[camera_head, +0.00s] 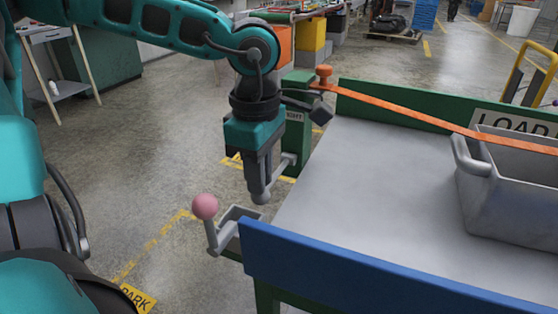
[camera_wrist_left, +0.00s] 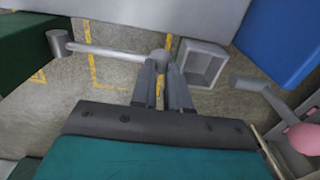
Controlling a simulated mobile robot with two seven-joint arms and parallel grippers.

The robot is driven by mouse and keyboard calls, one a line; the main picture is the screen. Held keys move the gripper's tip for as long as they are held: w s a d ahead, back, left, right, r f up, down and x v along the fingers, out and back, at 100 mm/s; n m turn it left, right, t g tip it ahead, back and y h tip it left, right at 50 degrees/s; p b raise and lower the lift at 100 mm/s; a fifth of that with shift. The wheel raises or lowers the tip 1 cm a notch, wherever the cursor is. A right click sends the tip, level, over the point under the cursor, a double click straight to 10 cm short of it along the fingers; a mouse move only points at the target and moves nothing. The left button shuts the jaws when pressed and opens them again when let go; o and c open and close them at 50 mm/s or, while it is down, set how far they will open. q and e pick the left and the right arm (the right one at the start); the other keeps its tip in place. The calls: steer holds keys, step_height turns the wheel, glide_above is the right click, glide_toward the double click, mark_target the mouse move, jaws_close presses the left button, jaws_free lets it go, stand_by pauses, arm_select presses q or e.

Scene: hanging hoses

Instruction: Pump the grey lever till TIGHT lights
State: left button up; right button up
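The grey lever (camera_head: 285,168) runs from a green post (camera_head: 296,135) at the far left corner of the table to a rounded grey end. In the left wrist view the lever (camera_wrist_left: 110,51) lies nearly level, its pivot at left and its ball end at the fingertips. My left gripper (camera_head: 260,193) points down, its fingers (camera_wrist_left: 161,72) close together around the lever's ball end. A sign on the post, partly hidden by my arm, shows "IGHT"; I see no lit lamp there. My right gripper is not in view.
An orange strap (camera_head: 400,110) runs from the post across a grey bin (camera_head: 510,190) on the table (camera_head: 360,180). A pink-knobbed crank (camera_head: 205,207) and a small grey open box (camera_wrist_left: 203,64) are near the blue front rail (camera_head: 370,270).

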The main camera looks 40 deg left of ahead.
arm_select(q)
steer(key=shift+w+r+p, duration=0.15)
steer(key=shift+r+p, duration=1)
steer(key=shift+r, duration=0.95)
steer(key=r+p, duration=0.1)
steer(key=w+r, duration=0.1)
steer(key=w+r+p, duration=0.1)
steer(key=r, duration=0.1)
steer(key=shift+a+p, duration=0.3)
steer(key=shift+a, duration=0.05)
steer(key=shift+s+d+f+b, duration=0.1)
steer(key=shift+s+f+b, duration=0.15)
steer(key=shift+f+b, duration=0.5)
steer(key=shift+s+d+f+b, duration=0.1)
steer(key=shift+s+f+b, duration=0.15)
steer(key=shift+f+b, duration=0.55)
steer(key=shift+s+d+f+b, duration=0.1)
steer(key=shift+s+f+b, duration=0.15)
steer(key=shift+f+b, duration=0.5)
